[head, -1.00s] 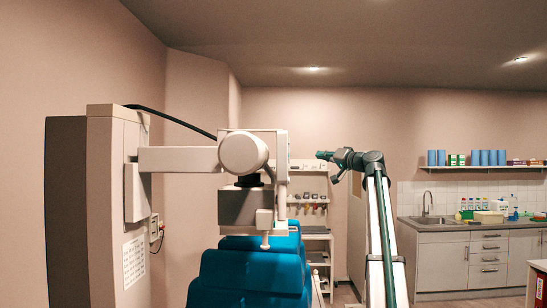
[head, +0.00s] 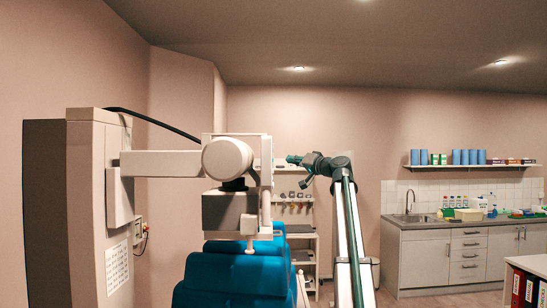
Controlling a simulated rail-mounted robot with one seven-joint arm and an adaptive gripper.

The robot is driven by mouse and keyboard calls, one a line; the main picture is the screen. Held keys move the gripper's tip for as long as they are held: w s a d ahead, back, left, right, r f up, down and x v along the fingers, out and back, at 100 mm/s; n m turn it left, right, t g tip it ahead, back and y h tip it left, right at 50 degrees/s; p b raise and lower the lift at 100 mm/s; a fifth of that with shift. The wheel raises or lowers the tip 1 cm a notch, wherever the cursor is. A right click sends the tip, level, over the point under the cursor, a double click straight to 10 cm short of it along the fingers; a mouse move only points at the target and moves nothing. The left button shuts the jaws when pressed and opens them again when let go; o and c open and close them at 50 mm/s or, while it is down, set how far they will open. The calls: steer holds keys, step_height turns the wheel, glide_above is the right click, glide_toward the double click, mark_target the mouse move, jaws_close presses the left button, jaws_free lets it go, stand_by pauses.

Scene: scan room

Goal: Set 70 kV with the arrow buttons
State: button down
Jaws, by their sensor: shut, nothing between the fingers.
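The X-ray unit's pale tube head (head: 228,158) hangs at the end of a horizontal arm (head: 160,164) from a tall column (head: 85,210). A thin pale panel (head: 266,185) on the head's right side shows nearly edge-on. No arrow buttons or kV display can be read in this view. My gripper (head: 292,159), dark green and grey, points left just right of that panel. It is shut and empty, and looks apart from the panel in the picture; the true depth gap is hard to tell.
A blue padded chair (head: 230,275) stands below the head. A grey collimator box (head: 230,212) hangs under it. A white shelf rack (head: 303,245) stands behind. A sink counter (head: 455,228) is at the right, with binders (head: 525,288) on a near shelf. A black cable (head: 165,126) runs above the arm.

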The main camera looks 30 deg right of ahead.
steer(key=shift+w+a+b, duration=0.2)
steer(key=shift+w+a, duration=0.25)
steer(key=shift+a, duration=0.25)
steer(key=shift+w+a+b, duration=0.2)
steer(key=shift+w+a, duration=0.25)
steer(key=shift+a, duration=0.2)
steer(key=shift+a, duration=0.1)
stand_by(0.5)
steer(key=shift+w+a+b, duration=0.25)
steer(key=shift+a+b, duration=0.05)
steer(key=shift+b, duration=0.05)
steer(key=shift+w+a, duration=0.2)
steer(key=shift+a, duration=0.1)
stand_by(0.7)
steer(key=shift+d+b, duration=0.1)
steer(key=shift+b, duration=0.25)
steer(key=shift+s+d+b, duration=0.35)
steer(key=shift+s+d, duration=0.1)
steer(key=shift+d, duration=0.1)
steer(key=shift+d, duration=0.1)
